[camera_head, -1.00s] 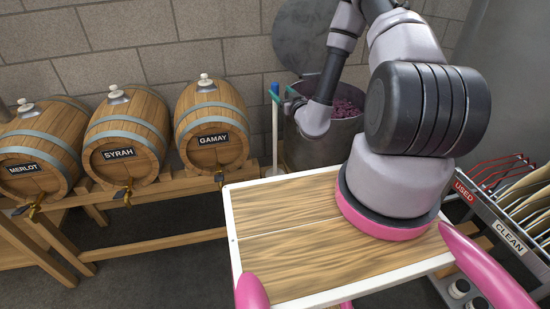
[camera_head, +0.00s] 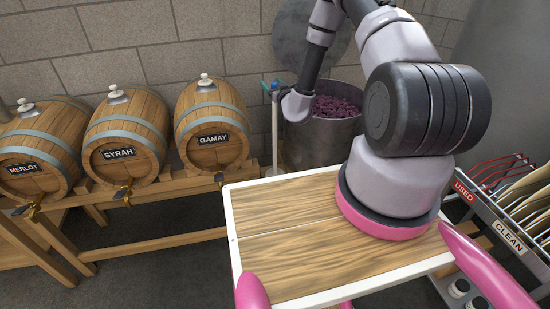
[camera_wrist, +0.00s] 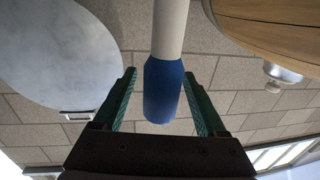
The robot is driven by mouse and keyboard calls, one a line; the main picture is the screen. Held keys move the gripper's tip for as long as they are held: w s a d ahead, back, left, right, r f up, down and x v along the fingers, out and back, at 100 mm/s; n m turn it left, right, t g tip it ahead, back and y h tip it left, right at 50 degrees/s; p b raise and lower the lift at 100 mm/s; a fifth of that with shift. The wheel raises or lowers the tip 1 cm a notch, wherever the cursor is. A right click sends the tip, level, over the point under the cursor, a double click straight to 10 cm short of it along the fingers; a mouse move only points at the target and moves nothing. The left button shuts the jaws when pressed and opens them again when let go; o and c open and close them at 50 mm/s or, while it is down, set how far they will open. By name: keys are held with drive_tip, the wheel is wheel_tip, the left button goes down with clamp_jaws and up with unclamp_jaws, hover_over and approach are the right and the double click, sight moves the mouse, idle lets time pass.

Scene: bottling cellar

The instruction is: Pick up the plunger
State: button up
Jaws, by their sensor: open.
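The plunger (camera_head: 275,135) stands upright between the Gamay barrel and the steel vat, a thin pale pole with a blue grip at its top. In the wrist view its blue grip (camera_wrist: 163,95) is large and close. My gripper (camera_head: 271,85) is at the top of the pole in the head view. In the wrist view my gripper (camera_wrist: 160,74) is open, with a green finger on each side of the blue grip and a visible gap on both sides.
The steel vat (camera_head: 318,141) holds dark grapes, with its round lid (camera_head: 300,35) against the wall behind. The Gamay barrel (camera_head: 212,125) is left of the pole. A white-edged wooden board (camera_head: 285,220) is in front. A rack (camera_head: 500,215) stands at right.

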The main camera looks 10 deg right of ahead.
clamp_jaws()
drive_tip(key=shift+r, duration=0.1)
wheel_tip(320, 180, up, 10)
idle(0.6)
drive_tip(key=shift+s, duration=0.1)
